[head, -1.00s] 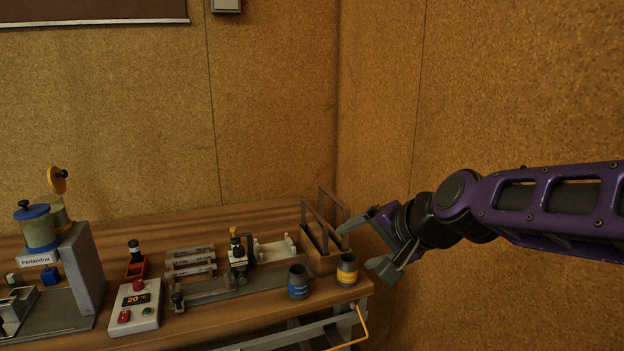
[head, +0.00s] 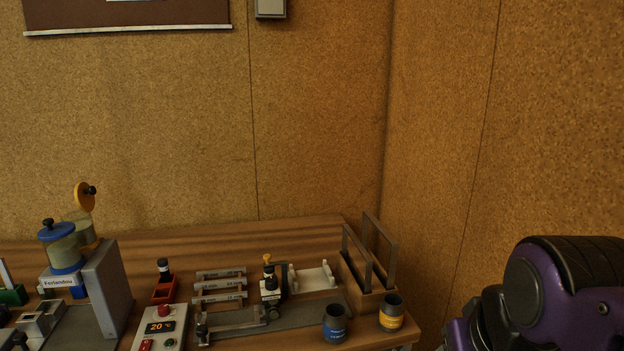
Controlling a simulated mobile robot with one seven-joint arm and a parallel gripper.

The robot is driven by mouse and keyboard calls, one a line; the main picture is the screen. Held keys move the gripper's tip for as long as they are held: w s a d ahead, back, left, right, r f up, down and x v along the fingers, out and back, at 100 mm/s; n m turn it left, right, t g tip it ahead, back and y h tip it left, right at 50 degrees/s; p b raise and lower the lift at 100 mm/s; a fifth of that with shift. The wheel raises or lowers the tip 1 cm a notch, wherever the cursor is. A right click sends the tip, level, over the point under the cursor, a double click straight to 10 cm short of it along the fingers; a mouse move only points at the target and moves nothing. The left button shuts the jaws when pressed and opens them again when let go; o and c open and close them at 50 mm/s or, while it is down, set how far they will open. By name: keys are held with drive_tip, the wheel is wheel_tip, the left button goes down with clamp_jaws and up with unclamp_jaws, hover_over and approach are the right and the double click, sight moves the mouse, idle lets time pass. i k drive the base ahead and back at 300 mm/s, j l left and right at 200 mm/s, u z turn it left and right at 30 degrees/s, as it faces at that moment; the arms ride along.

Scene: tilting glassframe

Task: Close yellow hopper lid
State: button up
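The yellow hopper lid (head: 85,196) stands tipped up on edge, with a dark knob on its right side. It is above the pale hopper (head: 80,221) at the left of the bench, behind the hopper with the blue lid (head: 57,230). The yellow-lidded hopper is open and partly hidden by the blue one. My arm shows at the lower right, far from the hoppers. The fingers of my gripper are outside the picture.
A grey block (head: 108,284) stands right of the hoppers. A control box (head: 160,327) reading 20 °C, a red holder (head: 164,290), a blue-banded cup (head: 335,323), a yellow-banded cup (head: 391,313) and a wooden rack (head: 368,290) stand farther right. The space above the bench is clear.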

sight(84, 194)
drive_tip(key=u, duration=1.7)
drive_tip(key=i+j+z, duration=0.2)
drive_tip(key=z, duration=0.15)
drive_tip(key=i+j+z, duration=0.2)
drive_tip(key=j+z, duration=0.15)
drive_tip(key=j, duration=0.15)
drive_tip(key=i+j+z, duration=0.1)
drive_tip(key=j+z, duration=0.2)
drive_tip(key=u, duration=0.2)
drive_tip(key=i+l+z, duration=0.15)
drive_tip(key=l, duration=0.2)
drive_tip(key=l+z, duration=0.2)
drive_tip(key=j, duration=0.3)
drive_tip(key=k+j+u, duration=0.1)
drive_tip(key=k+j, duration=0.05)
drive_tip(key=j, duration=0.1)
